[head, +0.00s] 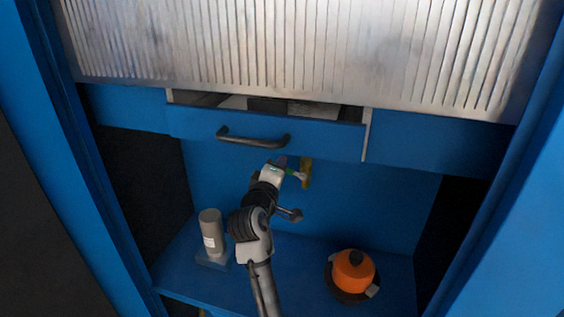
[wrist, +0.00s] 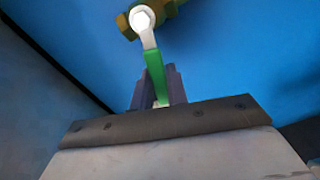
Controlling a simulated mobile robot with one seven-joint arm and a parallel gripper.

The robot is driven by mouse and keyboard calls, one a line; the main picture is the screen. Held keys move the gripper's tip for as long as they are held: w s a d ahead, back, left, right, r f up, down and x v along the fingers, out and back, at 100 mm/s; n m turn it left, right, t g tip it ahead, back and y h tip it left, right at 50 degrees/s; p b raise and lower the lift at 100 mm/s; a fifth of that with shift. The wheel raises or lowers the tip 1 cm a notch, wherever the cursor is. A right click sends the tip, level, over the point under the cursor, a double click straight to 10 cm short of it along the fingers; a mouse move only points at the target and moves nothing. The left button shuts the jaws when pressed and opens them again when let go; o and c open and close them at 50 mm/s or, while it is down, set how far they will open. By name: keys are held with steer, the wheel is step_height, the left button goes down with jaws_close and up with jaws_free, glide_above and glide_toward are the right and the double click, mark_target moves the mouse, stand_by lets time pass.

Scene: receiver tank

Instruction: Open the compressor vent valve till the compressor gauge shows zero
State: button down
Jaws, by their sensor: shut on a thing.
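The vent valve has a brass body (wrist: 160,8) on the blue back wall, with a pale nut and a green lever (wrist: 155,66) pointing down from it in the wrist view. In the head view the brass valve body (head: 306,172) shows under the drawer, just right of my gripper (head: 286,170). My gripper (wrist: 158,82) is shut on the lever's green lower end, one dark finger on each side. In the head view the lever is small and partly hidden by my gripper. I see no compressor gauge in either view.
A partly open blue drawer (head: 190,123) with a dark handle (head: 254,138) is just above my arm. A ribbed metal panel (head: 300,50) is above it. On the shelf (head: 290,255) stand a grey cylinder (head: 211,230) at left and an orange round object (head: 353,272) at right.

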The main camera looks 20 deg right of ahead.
steer(key=shift+a+f+n+p, duration=0.15)
steer(key=shift+f+n, duration=0.3)
steer(key=shift+n, duration=0.35)
steer(key=shift+a+f+n+p, duration=0.15)
steer(key=shift+f+n, duration=0.3)
steer(key=shift+n, duration=0.35)
steer(key=shift+d, duration=0.1)
steer(key=c, duration=1.4)
jaws_free()
steer(key=b+v, duration=0.2)
steer(key=v, duration=1.1)
steer(key=shift+s+a, duration=0.25)
steer(key=shift+s, duration=0.05)
